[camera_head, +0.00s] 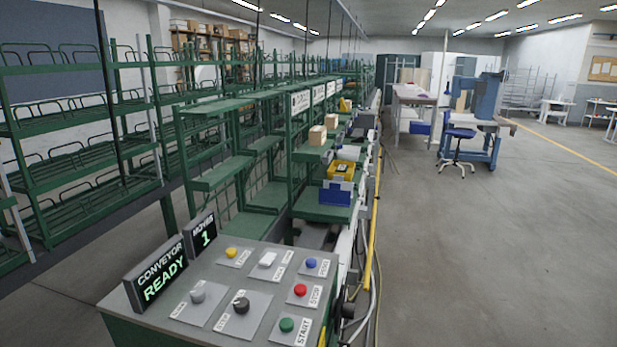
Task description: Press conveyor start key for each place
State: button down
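The grey control panel (255,262) stands at the bottom centre of the head view. The green START key (287,325) is at its near right corner, with a START label beside it. The red STOP key (300,289) is just behind it, and a blue key (311,263) is behind that. A yellow key (231,252), a white switch (267,259), a grey knob (197,296) and a black selector knob (241,304) are also on the panel. A display (158,274) reads CONVEYOR READY. A smaller display (203,233) shows 1. My gripper is not in view.
Green shelving (75,130) lines the left. Workstations with a blue bin (336,192), a yellow bin (341,170) and cardboard boxes (317,135) stretch behind the panel. A yellow rail (372,215) runs along their right side.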

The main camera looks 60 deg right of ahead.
aim_at(287, 325)
jog(key=i+l+u, duration=0.15)
jog(key=l, duration=0.15)
jog(key=i+l+u, duration=0.1)
jog(key=l, duration=0.2)
jog(key=i+l+u, duration=0.15)
jog(key=l, duration=0.2)
jog(key=i+l+u, duration=0.15)
jog(key=l, duration=0.2)
jog(key=i+l+u, duration=0.1)
jog(key=l, duration=0.25)
